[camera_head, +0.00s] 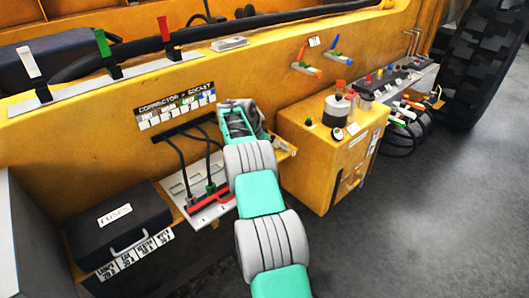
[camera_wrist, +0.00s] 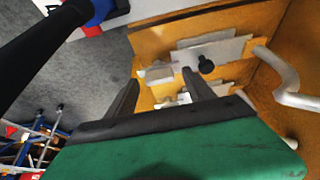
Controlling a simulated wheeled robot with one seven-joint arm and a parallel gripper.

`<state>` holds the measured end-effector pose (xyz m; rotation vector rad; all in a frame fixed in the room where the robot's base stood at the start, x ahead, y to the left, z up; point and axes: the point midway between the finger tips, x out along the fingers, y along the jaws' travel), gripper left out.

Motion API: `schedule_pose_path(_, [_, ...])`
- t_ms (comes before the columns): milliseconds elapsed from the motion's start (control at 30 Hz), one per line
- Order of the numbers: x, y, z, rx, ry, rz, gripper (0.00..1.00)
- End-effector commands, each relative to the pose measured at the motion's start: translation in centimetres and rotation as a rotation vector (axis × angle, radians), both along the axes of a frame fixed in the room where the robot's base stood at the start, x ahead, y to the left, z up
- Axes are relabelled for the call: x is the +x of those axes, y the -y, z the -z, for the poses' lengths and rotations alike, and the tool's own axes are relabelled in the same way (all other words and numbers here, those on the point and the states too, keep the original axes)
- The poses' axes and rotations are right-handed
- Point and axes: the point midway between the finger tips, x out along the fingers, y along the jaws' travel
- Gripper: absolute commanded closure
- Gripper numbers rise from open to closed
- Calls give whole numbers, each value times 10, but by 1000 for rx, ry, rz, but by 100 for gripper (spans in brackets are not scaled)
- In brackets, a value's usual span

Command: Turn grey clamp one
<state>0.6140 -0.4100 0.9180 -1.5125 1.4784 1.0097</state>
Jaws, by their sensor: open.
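My gripper (camera_head: 240,112) is in front of the yellow machine side, just right of the connector and socket board, in the head view. In the wrist view its two dark fingers (camera_wrist: 160,93) are apart, with nothing seen held between them. Beyond them, grey metal pieces are fixed to a yellow surface: a grey plate (camera_wrist: 225,50) with a black knob (camera_wrist: 206,65), and a bent grey bar (camera_wrist: 283,75) at the right. I cannot tell which piece is grey clamp one. My arm hides this spot in the head view.
A black fuse box (camera_head: 118,222) is at the lower left. A connector tray (camera_head: 178,188) with dark cables lies left of my arm. A yellow cabinet (camera_head: 310,165) with red and green buttons stands to the right. Grey floor (camera_head: 430,220) is open at the right.

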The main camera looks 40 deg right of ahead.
Motion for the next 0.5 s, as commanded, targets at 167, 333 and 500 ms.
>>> schedule_pose_path(167, [1,-3,-8,-1,1,-2,38])
schedule_pose_path(333, [1,-17,-40,-1,3,-2,38])
schedule_pose_path(500, [0,-28,-66,0,0,-2,38])
